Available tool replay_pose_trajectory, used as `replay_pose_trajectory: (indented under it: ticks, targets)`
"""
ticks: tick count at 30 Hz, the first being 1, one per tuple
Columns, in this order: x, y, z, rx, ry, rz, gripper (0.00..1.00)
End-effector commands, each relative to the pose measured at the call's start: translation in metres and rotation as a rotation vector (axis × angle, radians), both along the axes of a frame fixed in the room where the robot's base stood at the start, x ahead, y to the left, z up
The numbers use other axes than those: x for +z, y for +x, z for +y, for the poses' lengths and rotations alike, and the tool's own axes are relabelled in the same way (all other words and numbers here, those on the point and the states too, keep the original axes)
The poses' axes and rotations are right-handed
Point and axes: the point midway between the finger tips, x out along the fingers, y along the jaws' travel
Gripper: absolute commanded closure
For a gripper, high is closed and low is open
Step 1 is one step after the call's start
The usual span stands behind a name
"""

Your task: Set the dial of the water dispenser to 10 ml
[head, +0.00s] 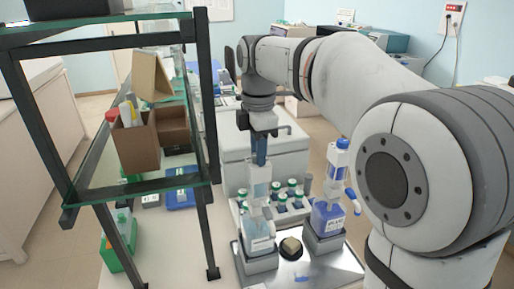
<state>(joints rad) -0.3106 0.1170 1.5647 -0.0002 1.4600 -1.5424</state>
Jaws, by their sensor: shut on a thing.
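Two bottle-top dispensers stand side by side on a metal tray (345,266). The left dispenser (259,190) has a pale body on a clear, light-blue bottle and is probably the water dispenser; its label is too small to read. The right dispenser (338,165) has a blue cap and a blue-violet bottle. My gripper (261,158) points down at the top of the left dispenser and is shut on its upper part. The dial and its setting cannot be made out, and the jaws hide part of the top. Both dispensers look upright.
A glass-shelved rack (205,100) with dark posts stands close on the left, holding a brown box (135,145). Several green-capped bottles (291,185) stand behind the dispensers. My arm fills the right side.

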Motion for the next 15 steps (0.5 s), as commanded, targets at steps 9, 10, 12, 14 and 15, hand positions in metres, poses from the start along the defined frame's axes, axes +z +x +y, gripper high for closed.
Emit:
replay_pose_trajectory:
  ticks: [9,10,12,14,15]
  targets:
    - [-0.0002,-0.0002,0.0004,0.014,0.001,0.001,0.96]
    - [-0.0002,-0.0002,0.0004,0.014,0.001,0.001,0.96]
    - [-0.0002,-0.0002,0.0004,0.014,0.0,0.001,0.96]
    - [-0.0002,-0.0002,0.0005,0.013,0.0,0.001,0.96]
    - [-0.0002,-0.0002,0.0005,0.013,0.0,0.001,0.71]
